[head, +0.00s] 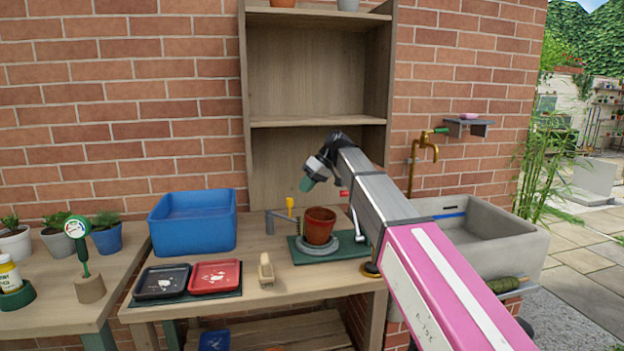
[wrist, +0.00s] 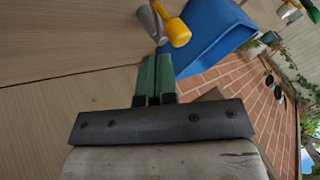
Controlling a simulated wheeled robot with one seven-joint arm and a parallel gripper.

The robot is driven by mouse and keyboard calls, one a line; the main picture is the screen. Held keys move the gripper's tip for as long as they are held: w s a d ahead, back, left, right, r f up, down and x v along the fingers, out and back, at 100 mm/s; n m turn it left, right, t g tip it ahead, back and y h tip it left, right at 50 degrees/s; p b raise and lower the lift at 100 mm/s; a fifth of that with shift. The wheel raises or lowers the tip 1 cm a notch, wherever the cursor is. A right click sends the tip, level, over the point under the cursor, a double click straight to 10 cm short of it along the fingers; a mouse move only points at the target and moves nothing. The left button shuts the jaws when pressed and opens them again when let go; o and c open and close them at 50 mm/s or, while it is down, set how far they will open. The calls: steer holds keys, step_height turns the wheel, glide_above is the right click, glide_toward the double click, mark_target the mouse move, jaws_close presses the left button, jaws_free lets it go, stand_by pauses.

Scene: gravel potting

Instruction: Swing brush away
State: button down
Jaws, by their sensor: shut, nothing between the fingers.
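A yellow-handled piece (head: 290,205) stands upright on a grey post-and-arm fixture (head: 270,222) at the back of the bench, left of the terracotta pot. In the wrist view a yellow knob (wrist: 177,33) on a grey bar is just beyond my fingertips, with no clear contact. I cannot make out bristles on it. A small beige block-like object (head: 266,270), perhaps a brush, lies on the front of the bench.
The terracotta pot (head: 319,225) stands on a grey disc on a green mat (head: 310,257). A blue bin (head: 193,222) and black and red trays (head: 215,276) are on the left. A shelf unit (head: 318,124) rises behind. A sink (head: 480,240) is at right.

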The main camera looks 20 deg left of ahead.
mark_target(292, 203)
steer(key=shift+x, duration=1.95)
steer(key=shift+s, duration=0.2)
steer(key=shift+s+a+m+t+y, duration=0.15)
steer(key=shift+s+m+t, duration=0.25)
steer(key=shift+s+m, duration=0.35)
steer(key=shift+s+a+m+t+y, duration=0.15)
steer(key=shift+s+m+t, duration=0.25)
steer(key=shift+s+m, duration=0.35)
steer(key=s+a+m+t, duration=0.4)
steer(key=s+a+m, duration=0.2)
steer(key=m, duration=0.1)
steer(key=shift+s+h, duration=0.3)
steer(key=shift+h, duration=0.1)
steer(key=shift+a+t, duration=0.25)
steer(key=shift+t, duration=0.05)
steer(key=shift+r, duration=0.15)
